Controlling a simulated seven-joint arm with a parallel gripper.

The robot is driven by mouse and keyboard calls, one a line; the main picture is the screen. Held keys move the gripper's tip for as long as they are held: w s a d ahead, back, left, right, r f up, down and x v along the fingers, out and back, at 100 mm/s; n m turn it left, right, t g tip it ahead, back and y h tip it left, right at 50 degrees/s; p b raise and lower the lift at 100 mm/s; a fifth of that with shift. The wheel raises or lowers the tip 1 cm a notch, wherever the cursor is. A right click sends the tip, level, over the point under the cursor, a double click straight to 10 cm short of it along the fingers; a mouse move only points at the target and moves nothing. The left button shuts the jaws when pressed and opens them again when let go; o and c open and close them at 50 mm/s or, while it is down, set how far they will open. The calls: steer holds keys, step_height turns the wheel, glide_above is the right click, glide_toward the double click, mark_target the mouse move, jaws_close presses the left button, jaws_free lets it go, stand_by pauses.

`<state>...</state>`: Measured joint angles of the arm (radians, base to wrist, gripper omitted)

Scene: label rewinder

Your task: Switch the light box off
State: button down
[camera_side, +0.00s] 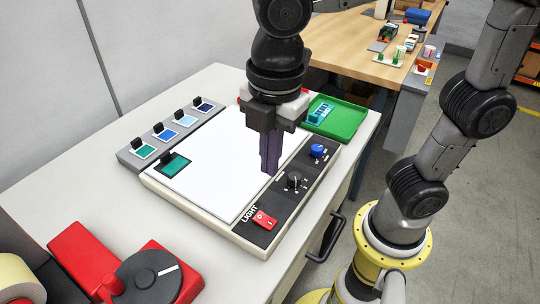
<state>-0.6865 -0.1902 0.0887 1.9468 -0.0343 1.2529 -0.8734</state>
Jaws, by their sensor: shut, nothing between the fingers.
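The light box (207,194) lies on the white bench, with a broad white top panel and a dark control strip along its right side. A red rocker switch (264,221) sits at the near end of the strip, beside the word LIGHT. A black knob (294,180) and a blue knob (317,150) sit farther along the strip. My gripper (269,172) is shut and empty, pointing down over the right part of the panel near the strip. It is behind the red switch and left of the black knob. Whether its tips touch the surface cannot be told.
A grey holder (134,160) with several colour slides lies at the left, and one teal slide (174,164) lies on the box. A green tray (341,124) stands behind. A red device with a black dial (148,278) stands at the front left. The bench's near middle is clear.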

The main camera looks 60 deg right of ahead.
mark_target(261, 217)
steer(key=shift+w+d+r+t, duration=0.1)
steer(key=shift+w+r+t, duration=0.1)
steer(key=shift+t, duration=0.2)
stand_by(0.3)
steer(key=f, duration=0.4)
steer(key=w+f, duration=0.1)
steer(key=f, duration=0.9)
steer(key=shift+w, duration=0.3)
steer(key=shift+w+f, duration=0.1)
steer(key=shift+f, duration=0.15)
